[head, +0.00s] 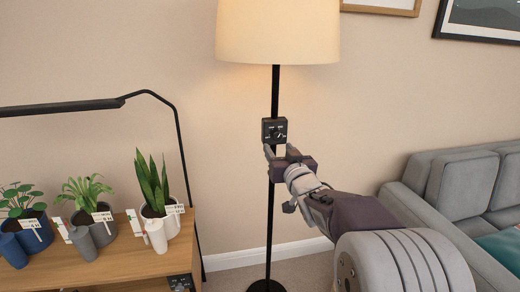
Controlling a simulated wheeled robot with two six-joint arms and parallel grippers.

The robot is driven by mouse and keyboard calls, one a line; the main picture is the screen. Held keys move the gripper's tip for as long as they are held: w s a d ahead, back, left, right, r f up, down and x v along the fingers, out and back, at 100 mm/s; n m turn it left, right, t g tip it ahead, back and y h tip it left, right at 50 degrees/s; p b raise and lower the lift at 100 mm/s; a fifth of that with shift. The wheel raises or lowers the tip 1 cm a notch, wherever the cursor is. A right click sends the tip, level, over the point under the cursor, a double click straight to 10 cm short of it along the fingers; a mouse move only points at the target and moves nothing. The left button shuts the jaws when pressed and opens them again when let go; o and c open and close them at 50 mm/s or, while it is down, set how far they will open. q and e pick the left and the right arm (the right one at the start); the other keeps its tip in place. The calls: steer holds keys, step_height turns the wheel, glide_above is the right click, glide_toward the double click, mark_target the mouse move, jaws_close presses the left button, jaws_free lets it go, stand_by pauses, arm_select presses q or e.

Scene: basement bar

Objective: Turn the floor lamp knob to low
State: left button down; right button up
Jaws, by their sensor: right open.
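The floor lamp has a cream shade (277,32), lit from inside, on a thin black pole (270,215) with a round black base (266,286). A small black control box (275,131) sits on the pole below the shade. A knob (279,134) shows on its face, with small pale marks around it too small to read. My right gripper (279,150) is open just below the knob, its fingers pointing up toward the box. I cannot tell whether a finger touches the box. My left gripper is not in view.
A wooden table (120,258) with potted plants, small bottles and tags stands at the left. A black desk lamp (75,106) arches over it. A grey sofa (465,185) stands at the right. Bare wall lies behind the pole.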

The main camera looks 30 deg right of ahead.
mark_target(278, 138)
steer(key=shift+h, duration=0.3)
steer(key=w+d, duration=0.1)
steer(key=w, duration=0.1)
steer(key=w+d, duration=0.1)
steer(key=w, duration=0.1)
steer(key=w+d, duration=0.2)
steer(key=w, duration=0.1)
steer(key=shift+d+f+b, duration=0.1)
steer(key=shift+f+b, duration=0.2)
steer(key=shift+f, duration=0.1)
jaws_close()
